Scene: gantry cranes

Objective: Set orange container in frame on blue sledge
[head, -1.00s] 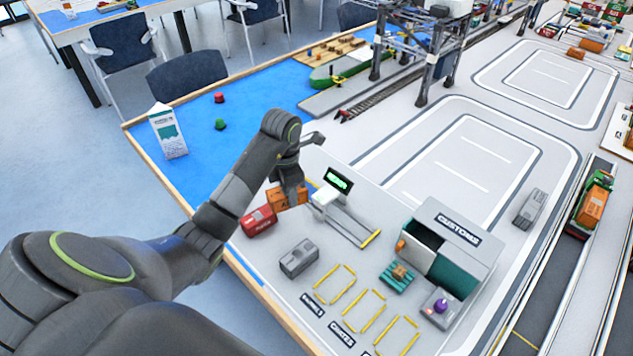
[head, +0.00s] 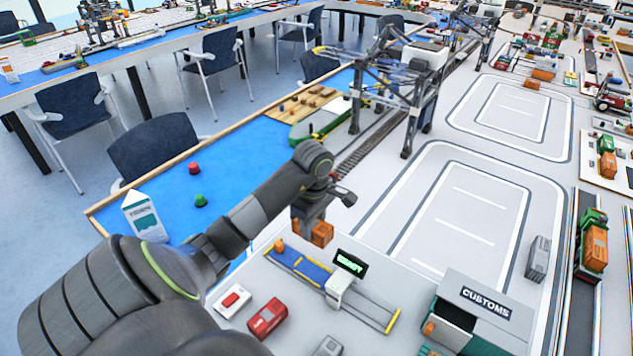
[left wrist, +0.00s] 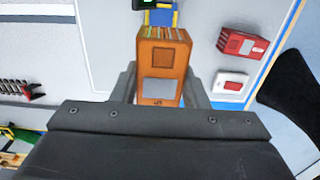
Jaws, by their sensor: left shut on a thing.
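The orange container (head: 319,233) is held in my left gripper (head: 309,218), up off the board and beyond the blue sledge in the head view. In the left wrist view the orange container (left wrist: 164,70) sits between my left gripper's fingers (left wrist: 165,92). The blue sledge (head: 300,264) with yellow edging lies at the left end of a metal track, beside a small gate with a green lit screen (head: 350,264). In the left wrist view the blue sledge (left wrist: 160,18) shows partly, beyond the container's far end. My right gripper is not in view.
A red container (head: 268,318) and a white box with a red button (head: 232,299) stand near the sledge's front left. The customs building (head: 470,318) is at the right. A gantry crane (head: 400,90) stands behind. A milk carton (head: 142,214) is on the blue area.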

